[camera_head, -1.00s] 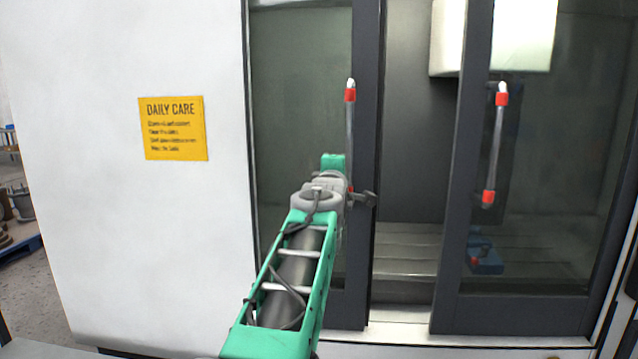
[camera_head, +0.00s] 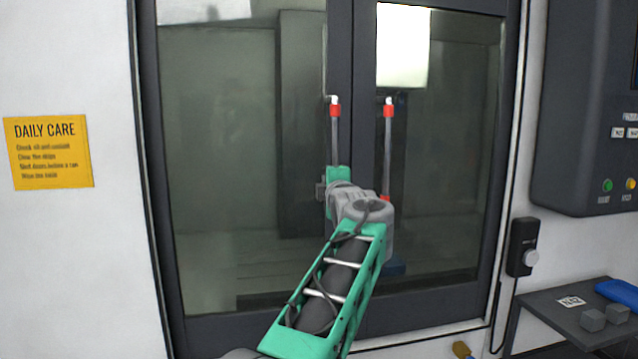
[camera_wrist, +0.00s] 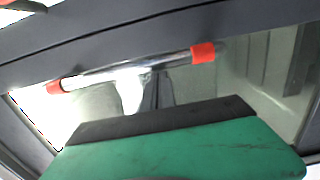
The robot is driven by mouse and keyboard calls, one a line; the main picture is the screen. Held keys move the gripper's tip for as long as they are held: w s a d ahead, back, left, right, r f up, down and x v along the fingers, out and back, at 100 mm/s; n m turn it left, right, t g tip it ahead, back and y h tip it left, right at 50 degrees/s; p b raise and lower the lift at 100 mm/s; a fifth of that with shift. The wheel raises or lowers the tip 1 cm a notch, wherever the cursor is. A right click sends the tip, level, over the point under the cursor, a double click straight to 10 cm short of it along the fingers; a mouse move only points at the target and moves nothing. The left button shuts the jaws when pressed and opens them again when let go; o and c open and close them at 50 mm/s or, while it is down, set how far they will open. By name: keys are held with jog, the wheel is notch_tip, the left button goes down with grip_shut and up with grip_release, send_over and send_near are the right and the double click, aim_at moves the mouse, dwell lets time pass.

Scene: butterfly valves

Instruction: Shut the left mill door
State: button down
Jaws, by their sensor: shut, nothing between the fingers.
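The left mill door (camera_head: 230,160) is a dark-framed glass panel. Its inner edge meets the right mill door (camera_head: 450,160) at the middle, and no open gap shows between them. The left door's upright handle (camera_head: 335,130) is a grey bar with a red collar at its top; its lower part is hidden by my gripper. My gripper (camera_head: 338,178) is shut and empty, at the lower part of the left handle; whether it touches is unclear. In the wrist view a handle bar (camera_wrist: 130,71) with red collars lies just beyond the green gripper part.
The right door's handle (camera_head: 387,145) stands close beside my wrist. A control panel (camera_head: 590,120) and a small dark switch box (camera_head: 522,247) are on the right. A shelf (camera_head: 545,300) with grey blocks juts out at lower right. A yellow notice (camera_head: 48,152) is on the left wall.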

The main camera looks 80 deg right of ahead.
jog(key=shift+s+d, duration=0.1)
jog(key=shift+s, duration=0.2)
